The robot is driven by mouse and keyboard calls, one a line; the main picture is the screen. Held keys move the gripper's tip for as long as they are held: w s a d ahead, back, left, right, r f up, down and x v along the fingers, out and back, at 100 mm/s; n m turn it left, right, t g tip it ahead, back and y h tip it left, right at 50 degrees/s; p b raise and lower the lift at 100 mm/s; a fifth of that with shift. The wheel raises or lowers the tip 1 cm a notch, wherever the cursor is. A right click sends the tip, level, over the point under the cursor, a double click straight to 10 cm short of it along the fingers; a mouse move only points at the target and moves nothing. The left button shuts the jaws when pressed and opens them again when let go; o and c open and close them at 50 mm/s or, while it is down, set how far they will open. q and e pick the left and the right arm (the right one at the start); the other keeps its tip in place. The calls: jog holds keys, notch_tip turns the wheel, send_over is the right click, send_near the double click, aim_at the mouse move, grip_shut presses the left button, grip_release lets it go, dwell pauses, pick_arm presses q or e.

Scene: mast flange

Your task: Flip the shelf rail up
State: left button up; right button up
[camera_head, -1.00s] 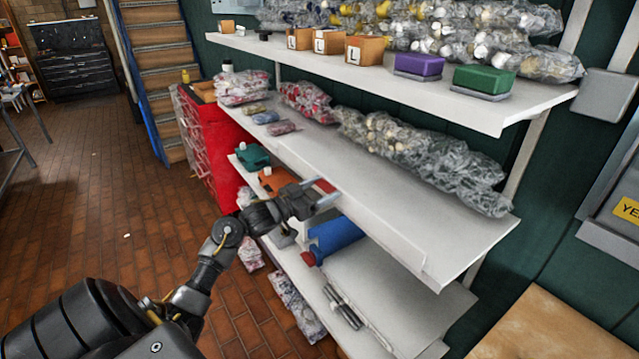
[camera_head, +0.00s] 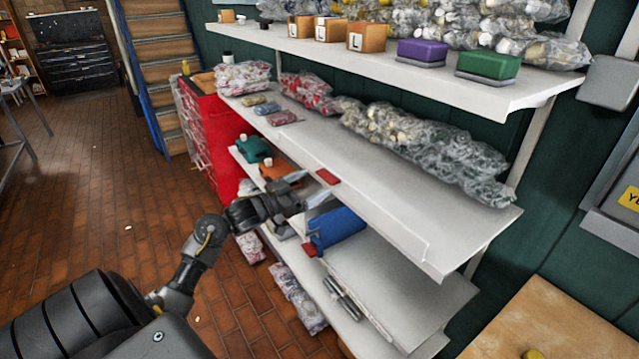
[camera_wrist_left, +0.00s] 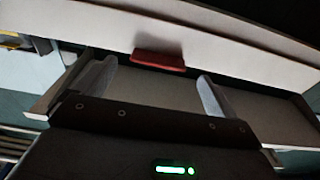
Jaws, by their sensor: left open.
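The shelf rail (camera_head: 385,216) is a long white strip along the front edge of the middle shelf. A small red tab (camera_head: 328,177) sits on it; whether the rail lies flat or hangs down is hard to tell. My left gripper (camera_head: 310,188) is open and empty, just in front of and slightly below the tab, apart from it. In the left wrist view the red tab (camera_wrist_left: 158,61) lies on the white rail (camera_wrist_left: 235,62), between and beyond the two spread fingertips of the left gripper (camera_wrist_left: 155,80). My right gripper is not in view.
The middle shelf (camera_head: 380,173) bears bagged parts (camera_head: 425,150) at the back. The upper shelf (camera_head: 400,75) holds boxes and bags. A red cabinet (camera_head: 205,140) stands left; the brick floor is open.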

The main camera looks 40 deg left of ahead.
pick_arm(q)
jog(key=b+v, duration=0.1)
jog(key=v, duration=0.5)
jog(key=shift+s, duration=0.35)
jog(key=shift+a, duration=0.15)
